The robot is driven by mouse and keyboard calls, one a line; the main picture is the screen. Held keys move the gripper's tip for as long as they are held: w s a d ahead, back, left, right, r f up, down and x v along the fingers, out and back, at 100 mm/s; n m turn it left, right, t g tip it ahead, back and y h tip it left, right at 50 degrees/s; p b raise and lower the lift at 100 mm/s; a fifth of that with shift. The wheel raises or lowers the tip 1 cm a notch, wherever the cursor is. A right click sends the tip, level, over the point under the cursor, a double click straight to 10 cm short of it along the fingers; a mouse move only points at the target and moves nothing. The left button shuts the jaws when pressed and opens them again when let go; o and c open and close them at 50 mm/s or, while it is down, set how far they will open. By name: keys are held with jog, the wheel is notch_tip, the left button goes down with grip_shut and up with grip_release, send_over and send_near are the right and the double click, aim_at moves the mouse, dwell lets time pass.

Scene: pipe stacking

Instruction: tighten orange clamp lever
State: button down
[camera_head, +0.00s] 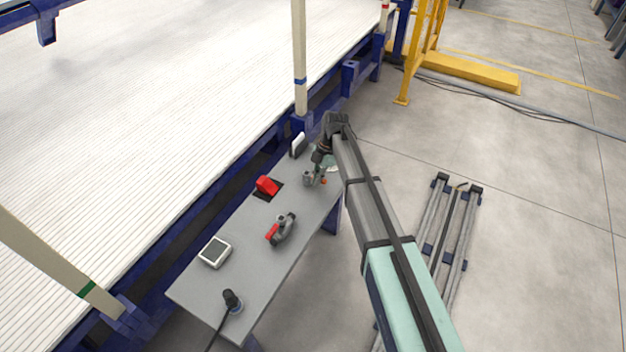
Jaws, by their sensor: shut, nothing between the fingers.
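A grey metal clamp (309,179) stands at the far right end of the grey table. A small orange-red part, possibly its lever tip (323,181), shows on its right side. My gripper (320,163) is shut and points down just above and behind this clamp. Whether it touches the clamp cannot be told at this size. A second clamp (283,231) with a red lever (271,232) lies mid-table, well apart from my gripper. My arm comes in from the lower right and hides part of the table's right edge.
The grey table (215,290) also holds a red block (267,186), a white-framed device (214,252), an upright white panel (298,145) and a black corded tool (232,300). A post (300,60) and the white pipe stack (150,110) border the table's far side.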

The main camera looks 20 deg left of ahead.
jog(key=shift+w+d, duration=0.2)
jog(key=shift+w, duration=0.2)
dwell(0.4)
jog(key=shift+s, duration=0.1)
jog(key=s, duration=0.2)
jog(key=s+a, duration=0.1)
jog(key=s, duration=0.1)
jog(key=shift+s+r, duration=0.1)
jog(key=shift+r, duration=0.1)
jog(key=a+v, duration=0.1)
jog(key=v, duration=0.8)
jog(key=shift+w+r+p, duration=0.3)
jog(key=shift+a, duration=0.1)
